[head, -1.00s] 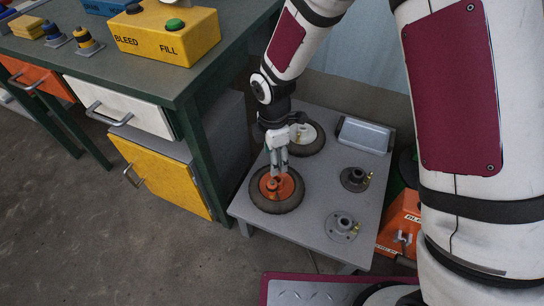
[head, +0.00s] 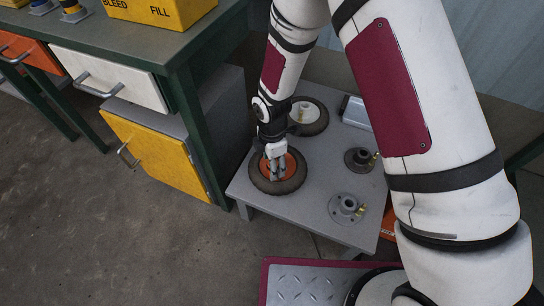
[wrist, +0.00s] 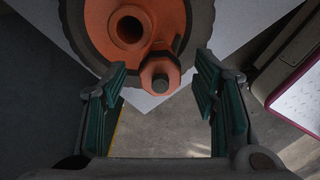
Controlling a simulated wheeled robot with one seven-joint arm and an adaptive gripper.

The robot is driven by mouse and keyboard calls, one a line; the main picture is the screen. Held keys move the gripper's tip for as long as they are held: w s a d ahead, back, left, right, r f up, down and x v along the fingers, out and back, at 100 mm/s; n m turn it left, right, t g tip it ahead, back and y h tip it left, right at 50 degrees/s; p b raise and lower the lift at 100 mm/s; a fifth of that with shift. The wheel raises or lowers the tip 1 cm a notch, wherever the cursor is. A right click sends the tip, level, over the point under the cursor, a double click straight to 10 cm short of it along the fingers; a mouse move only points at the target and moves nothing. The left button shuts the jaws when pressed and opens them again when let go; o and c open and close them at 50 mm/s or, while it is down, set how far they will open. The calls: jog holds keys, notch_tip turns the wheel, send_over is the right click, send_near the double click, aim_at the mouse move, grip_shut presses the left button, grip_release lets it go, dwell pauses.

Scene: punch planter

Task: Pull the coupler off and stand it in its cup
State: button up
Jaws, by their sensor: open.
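A wheel with a dark tyre and an orange hub (head: 291,163) lies flat on a low grey table. In the wrist view the orange hub (wrist: 101,18) has a round open bore, and an orange hex-ended fitting (wrist: 160,76) with a dark centre beside it. I cannot tell whether this fitting is the coupler. My gripper (head: 277,174) is over the hub, pointing down. In the wrist view my gripper (wrist: 160,88) is open and empty, its pads either side of and below the fitting, not touching it. Two small stands, blue (head: 42,5) and yellow (head: 74,10), are cut off on the bench.
A wheel with a pale hub (head: 303,110) lies behind. Two metal flanges (head: 361,158) (head: 346,207) and a metal tray (head: 355,113) are on the low table's right side. The green bench (head: 180,45) with the yellow BLEED/FILL box (head: 155,10) stands left.

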jog(key=shift+f, duration=0.45)
grip_shut()
jog(key=shift+r, duration=0.15)
jog(key=shift+r+p, duration=0.3)
jog(key=shift+r, duration=0.05)
jog(key=shift+r+p, duration=1.45)
jog(key=shift+r, duration=0.65)
jog(key=shift+r+p, duration=1.4)
jog(key=shift+r, duration=0.55)
